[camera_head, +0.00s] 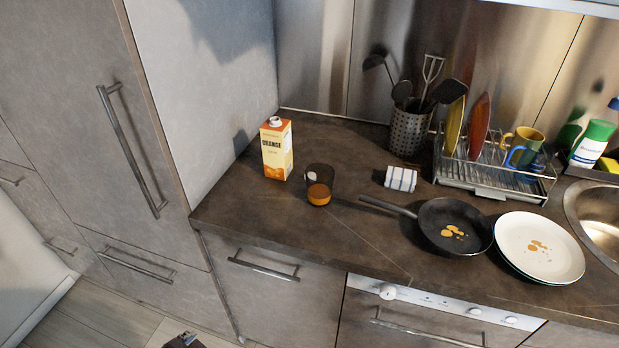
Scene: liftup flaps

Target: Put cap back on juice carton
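The orange juice carton (277,150) stands upright at the left end of the dark countertop, near the tall cabinet's side wall. Its top has a pale spout area (275,122); at this size I cannot tell whether a cap is on it. A small white round thing (311,177) shows at the dark glass, perhaps the cap seen through it; I cannot tell for sure. The glass (320,184) holds some orange juice. A small dark piece, likely my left gripper (184,341), shows at the bottom edge, far below the counter; its fingers are not clear. My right gripper is out of view.
A striped cloth (401,178), a black pan (455,227) and white plates (539,247) lie to the right. A utensil holder (408,132) and dish rack (493,172) stand behind. The counter's front left (255,215) is clear. Cabinet handles (130,150) stick out.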

